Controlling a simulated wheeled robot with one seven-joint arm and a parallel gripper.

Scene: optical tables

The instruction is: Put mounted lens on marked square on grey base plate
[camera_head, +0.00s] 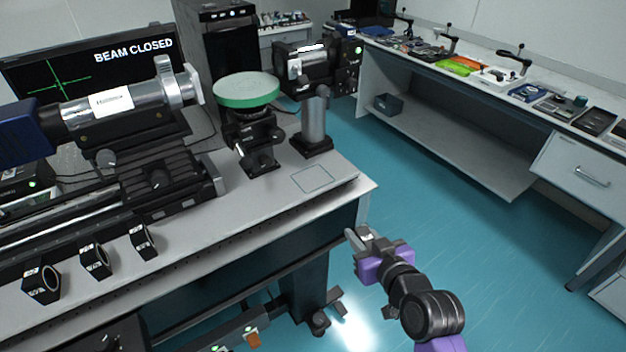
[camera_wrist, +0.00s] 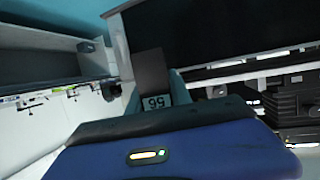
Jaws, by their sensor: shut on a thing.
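My gripper (camera_head: 362,240) is off the front right corner of the table, over the floor. It is shut on a black mount (camera_wrist: 152,72) with a white number label, seen between the fingers in the wrist view. Whether this mount carries a lens cannot be seen; in the head view it is too small to make out. The marked square (camera_head: 312,179), a thin dark outline, is bare on the grey base plate (camera_head: 335,192) near its right end. The gripper is below and right of the square in the picture, apart from the plate.
Several black ring mounts with white labels (camera_head: 42,282) stand along the plate's front left edge. A post-mounted device (camera_head: 314,125) and a green-rimmed disc (camera_head: 246,90) stand behind the square. A cylinder on a rail (camera_head: 110,104) is at left. Open floor lies right, before a side bench (camera_head: 450,150).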

